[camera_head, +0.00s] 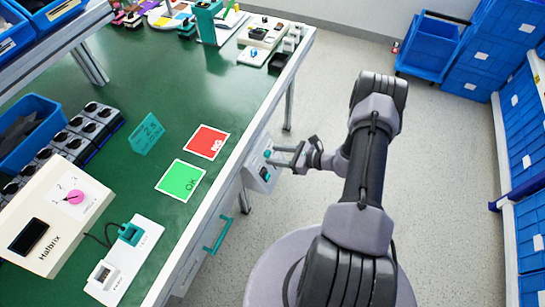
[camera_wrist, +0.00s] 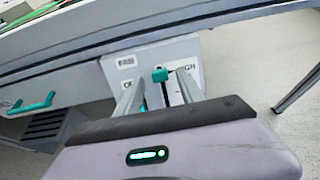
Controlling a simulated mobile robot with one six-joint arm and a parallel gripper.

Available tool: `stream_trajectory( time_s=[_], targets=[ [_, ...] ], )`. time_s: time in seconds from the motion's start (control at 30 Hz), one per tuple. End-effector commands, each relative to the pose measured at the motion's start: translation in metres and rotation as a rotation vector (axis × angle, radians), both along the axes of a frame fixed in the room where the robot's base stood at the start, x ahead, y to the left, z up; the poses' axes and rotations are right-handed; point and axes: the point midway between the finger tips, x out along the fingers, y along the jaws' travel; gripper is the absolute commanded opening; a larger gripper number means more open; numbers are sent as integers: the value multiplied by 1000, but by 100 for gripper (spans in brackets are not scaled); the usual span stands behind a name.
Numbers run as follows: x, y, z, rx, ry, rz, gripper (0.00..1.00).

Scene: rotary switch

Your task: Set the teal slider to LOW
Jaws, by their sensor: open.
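A grey control box (camera_head: 262,170) is mounted on the front side of the green table. It carries the teal slider (camera_wrist: 160,74), a small knob at the top of a dark slot. A label at the slider's right ends in "GH"; the lettering at its left is mostly hidden by a finger. My gripper (camera_head: 274,157) reaches the box from the right in the head view. In the wrist view my gripper (camera_wrist: 157,80) is open, one finger on each side of the slider, with gaps visible. I cannot tell how deep the fingertips reach.
The table edge (camera_wrist: 150,37) runs just above the box. A teal drawer handle (camera_wrist: 32,103) sits to the left. A white Halbrix device (camera_head: 55,215), green OK card (camera_head: 181,180) and red NG card (camera_head: 207,142) lie on the table. Open floor (camera_head: 330,90) lies right of the table.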

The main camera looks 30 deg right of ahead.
Motion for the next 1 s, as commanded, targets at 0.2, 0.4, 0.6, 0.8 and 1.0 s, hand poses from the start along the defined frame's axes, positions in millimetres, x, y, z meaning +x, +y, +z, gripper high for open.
stream_trajectory(
  time_s=[0.2, 0.4, 0.6, 0.8, 1.0],
  targets=[
    [12, 10, -7, 0, 0, 0, 45],
    [13, 10, -6, 0, 0, 0, 45],
    [13, 10, -6, 0, 0, 0, 8],
    [13, 10, -6, 0, 0, 1, 0],
    [12, 10, -6, 0, 0, 1, 0]
  ],
)
